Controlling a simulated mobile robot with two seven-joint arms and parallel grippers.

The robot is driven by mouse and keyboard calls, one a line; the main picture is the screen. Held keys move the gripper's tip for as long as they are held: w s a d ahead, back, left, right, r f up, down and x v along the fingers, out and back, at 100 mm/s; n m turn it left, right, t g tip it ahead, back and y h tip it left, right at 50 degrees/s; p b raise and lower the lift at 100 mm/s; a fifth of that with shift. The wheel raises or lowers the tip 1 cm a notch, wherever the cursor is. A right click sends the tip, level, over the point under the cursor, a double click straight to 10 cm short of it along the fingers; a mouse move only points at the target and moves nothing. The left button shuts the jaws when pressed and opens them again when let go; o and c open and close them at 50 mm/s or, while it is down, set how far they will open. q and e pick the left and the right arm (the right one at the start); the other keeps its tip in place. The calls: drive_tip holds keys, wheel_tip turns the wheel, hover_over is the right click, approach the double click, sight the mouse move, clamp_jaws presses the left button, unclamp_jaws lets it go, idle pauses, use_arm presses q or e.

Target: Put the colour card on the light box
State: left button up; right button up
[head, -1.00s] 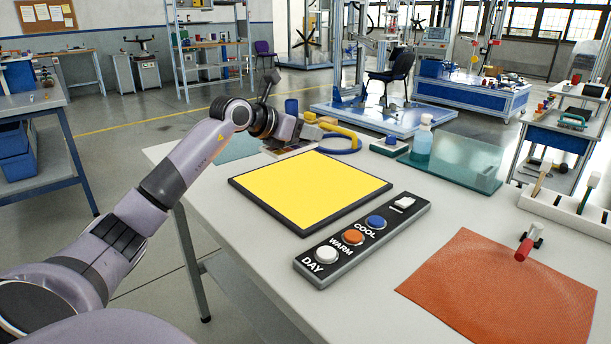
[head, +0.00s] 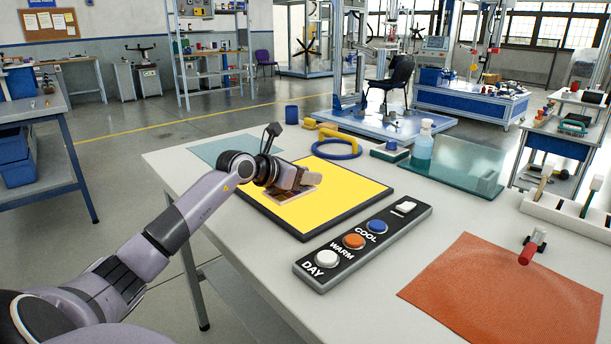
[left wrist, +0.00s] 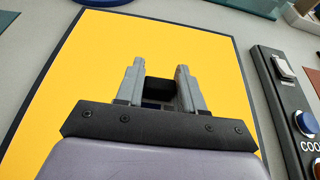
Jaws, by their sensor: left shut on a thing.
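The light box (head: 345,190) is a flat panel with a glowing yellow top and dark frame on the white table; its yellow top fills most of the left wrist view (left wrist: 90,70). My left gripper (head: 301,182) is over its left rear part, shut on the colour card (head: 312,178), which is mostly hidden by the gripper. In the left wrist view a black block (left wrist: 158,88) sits between the fingers, with a bit of dark patches below it. I cannot tell whether the card touches the panel. My right gripper is not in view.
A control strip (head: 365,243) with white, orange and blue buttons lies right of the light box. Behind are a blue-yellow ring tool (head: 336,148), a bottle (head: 422,145) and a teal glass plate (head: 455,165). An orange mat (head: 505,290) lies at front right.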

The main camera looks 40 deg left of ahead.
sight(274, 196)
use_arm(q)
drive_tip(key=o, duration=1)
drive_tip(key=shift+f, duration=0.15)
drive_tip(key=shift+o, duration=0.2)
drive_tip(key=shift+r, duration=0.2)
drive_tip(key=shift+s+a+r, duration=0.1)
drive_tip(key=shift+s, duration=0.35)
drive_tip(key=v, duration=0.9)
drive_tip(key=shift+b, duration=0.3)
drive_tip(key=shift+v, duration=1.05)
drive_tip(key=shift+r, duration=0.1)
